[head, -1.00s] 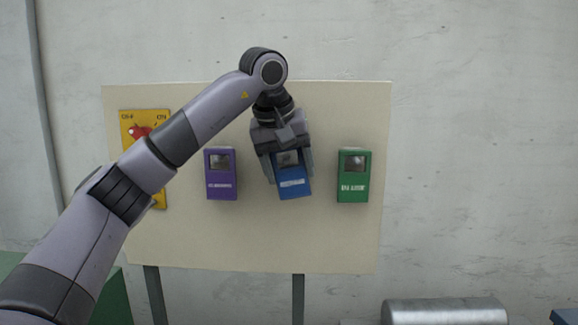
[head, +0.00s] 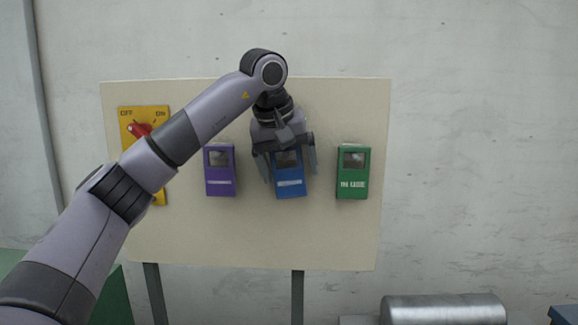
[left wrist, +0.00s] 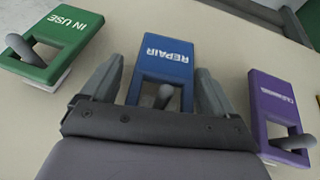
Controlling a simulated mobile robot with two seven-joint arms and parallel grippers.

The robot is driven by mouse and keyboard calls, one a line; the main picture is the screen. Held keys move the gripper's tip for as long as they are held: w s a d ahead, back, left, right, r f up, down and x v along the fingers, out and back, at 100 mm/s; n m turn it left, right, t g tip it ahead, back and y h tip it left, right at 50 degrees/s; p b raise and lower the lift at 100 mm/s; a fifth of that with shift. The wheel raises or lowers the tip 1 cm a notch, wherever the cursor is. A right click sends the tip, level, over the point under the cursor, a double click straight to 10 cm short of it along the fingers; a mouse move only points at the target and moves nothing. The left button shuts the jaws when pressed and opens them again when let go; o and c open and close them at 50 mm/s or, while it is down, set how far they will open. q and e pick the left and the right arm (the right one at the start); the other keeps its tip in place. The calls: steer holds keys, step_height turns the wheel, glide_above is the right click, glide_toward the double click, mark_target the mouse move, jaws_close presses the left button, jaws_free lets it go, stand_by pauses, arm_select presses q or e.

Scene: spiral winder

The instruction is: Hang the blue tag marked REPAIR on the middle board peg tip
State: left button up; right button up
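The blue tag (head: 290,187) hangs at the middle of the beige board, between the purple and green tags. In the left wrist view the blue tag (left wrist: 166,50) reads REPAIR, and the grey middle peg (left wrist: 163,96) shows in its window. My left gripper (head: 290,176) is open, with one finger on each side of the blue tag. In the left wrist view small gaps show between the fingers and the tag's sides. The tag looks nearly upright. The gripper body hides its top part in the head view. My right gripper is not in view.
The purple tag (head: 220,183) hangs left on the beige board (head: 250,235), the green IN USE tag (head: 352,185) right. A yellow OFF/ON switch plate (head: 129,117) with a red knob is at far left, partly behind my arm. A metal cylinder (head: 445,310) lies low at right.

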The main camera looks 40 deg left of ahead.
arm_select(q)
steer(key=shift+o, duration=0.3)
steer(key=shift+r, duration=0.1)
steer(key=v, duration=0.7)
steer(key=shift+s, duration=0.1)
